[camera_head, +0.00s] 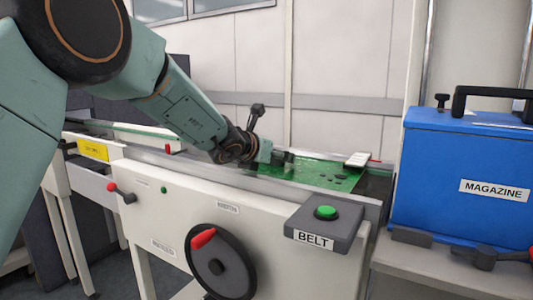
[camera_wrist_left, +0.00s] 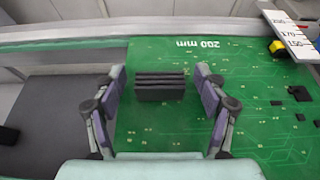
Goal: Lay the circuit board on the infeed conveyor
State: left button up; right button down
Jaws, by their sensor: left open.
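The green circuit board (camera_head: 318,175) lies flat on the infeed conveyor (camera_head: 170,190), between its rails, near the right end. In the left wrist view the board (camera_wrist_left: 265,110) shows its "200 mm" print, and a black ribbed block (camera_wrist_left: 160,86) stands on it. My left gripper (camera_head: 285,160) is low over the board's left part. In the wrist view its fingers (camera_wrist_left: 160,78) are open, one on each side of the ribbed block, with gaps visible. The dark belt (camera_wrist_left: 55,115) is bare to the left of the board. My right gripper is not in view.
A grey box labelled BELT (camera_head: 330,232) with a green button is on the conveyor's front. A handwheel (camera_head: 220,265) with a red knob is below. A blue MAGAZINE box (camera_head: 460,175) stands at right. A white scale (camera_wrist_left: 290,35) lies at the board's far right corner.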

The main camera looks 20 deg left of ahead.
pick_arm(q)
jog(key=v, duration=1.1)
jog(key=shift+s+r, duration=0.2)
jog(key=shift+s, duration=0.05)
jog(key=shift+f, duration=0.1)
